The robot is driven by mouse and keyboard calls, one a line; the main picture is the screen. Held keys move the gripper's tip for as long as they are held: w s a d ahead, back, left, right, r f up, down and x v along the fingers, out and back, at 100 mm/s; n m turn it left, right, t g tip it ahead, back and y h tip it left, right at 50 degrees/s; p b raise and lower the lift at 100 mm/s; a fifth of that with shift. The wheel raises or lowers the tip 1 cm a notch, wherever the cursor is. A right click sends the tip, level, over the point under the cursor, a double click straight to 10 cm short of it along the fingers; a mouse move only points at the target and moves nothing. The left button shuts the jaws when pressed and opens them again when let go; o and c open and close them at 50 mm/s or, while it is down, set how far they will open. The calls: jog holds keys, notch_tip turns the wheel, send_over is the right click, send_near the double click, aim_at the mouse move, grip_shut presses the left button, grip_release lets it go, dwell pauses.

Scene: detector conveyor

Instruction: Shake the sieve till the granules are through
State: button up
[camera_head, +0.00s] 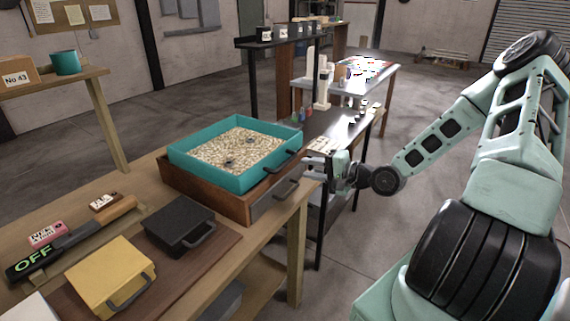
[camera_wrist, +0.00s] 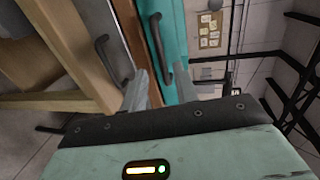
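The sieve is a teal square tray (camera_head: 180,163) holding a bed of pale granules (camera_head: 232,148) with a few dark lumps on top. It sits on a brown wooden box (camera_head: 210,200) with a grey drawer front. A dark handle (camera_head: 281,162) is on the sieve's near right side; in the wrist view this handle (camera_wrist: 157,40) stands against the teal wall (camera_wrist: 175,35). My gripper (camera_head: 312,157) is open, just right of the sieve with its fingers towards it. In the wrist view the handle's end lies between the fingertips (camera_wrist: 161,72), apparently ungripped.
The grey drawer front has its own handle (camera_head: 287,188), lower down. On the bench are a black box (camera_head: 178,225), a yellow box (camera_head: 110,275) and a lever marked OFF (camera_head: 35,260). A dark side table (camera_head: 345,125) with small items stands behind my gripper.

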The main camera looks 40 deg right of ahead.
aim_at(285, 164)
jog(key=p+x, duration=0.1)
jog(key=x, duration=0.8)
grip_shut()
